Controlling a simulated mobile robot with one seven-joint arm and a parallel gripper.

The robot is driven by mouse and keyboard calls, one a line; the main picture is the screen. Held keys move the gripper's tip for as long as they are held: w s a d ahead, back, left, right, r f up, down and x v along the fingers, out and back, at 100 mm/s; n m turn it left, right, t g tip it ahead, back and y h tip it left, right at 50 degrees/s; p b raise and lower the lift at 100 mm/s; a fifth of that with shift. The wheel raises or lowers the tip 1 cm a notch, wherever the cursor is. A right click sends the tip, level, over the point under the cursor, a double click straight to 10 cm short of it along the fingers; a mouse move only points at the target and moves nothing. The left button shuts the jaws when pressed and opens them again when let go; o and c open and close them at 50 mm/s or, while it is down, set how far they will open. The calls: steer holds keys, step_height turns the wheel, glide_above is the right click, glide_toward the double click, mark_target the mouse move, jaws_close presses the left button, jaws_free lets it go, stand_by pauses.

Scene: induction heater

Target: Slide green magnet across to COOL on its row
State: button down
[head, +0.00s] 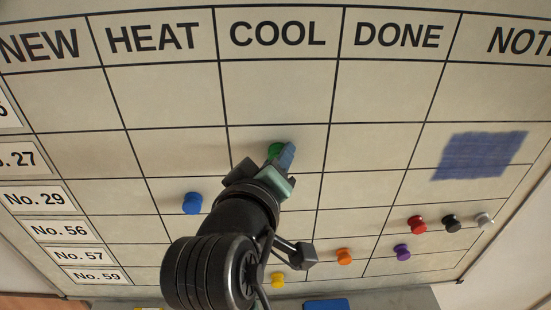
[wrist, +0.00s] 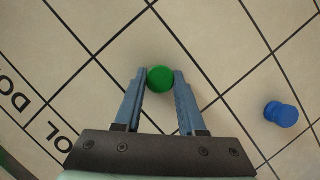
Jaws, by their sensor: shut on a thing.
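The green magnet (head: 274,150) is on the whiteboard (head: 180,92), in the COOL column on the row labelled No. 27. It is partly hidden by my gripper (head: 281,160) in the head view. In the wrist view the round green magnet (wrist: 160,79) sits between the two blue fingertips of my gripper (wrist: 160,82), which touch it on both sides. My gripper is shut on it. The COOL heading (head: 278,34) is at the top of that column.
A blue magnet (head: 192,203) is in the HEAT column, lower left of my gripper. Yellow (head: 278,280), orange (head: 344,256), purple (head: 402,252), red (head: 416,224), black (head: 451,223) and grey (head: 484,220) magnets are lower on the board. A blue patch (head: 479,156) is at right.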

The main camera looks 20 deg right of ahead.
steer(key=shift+c, duration=2.1)
jaws_free()
steer(key=shift+d, duration=0.1)
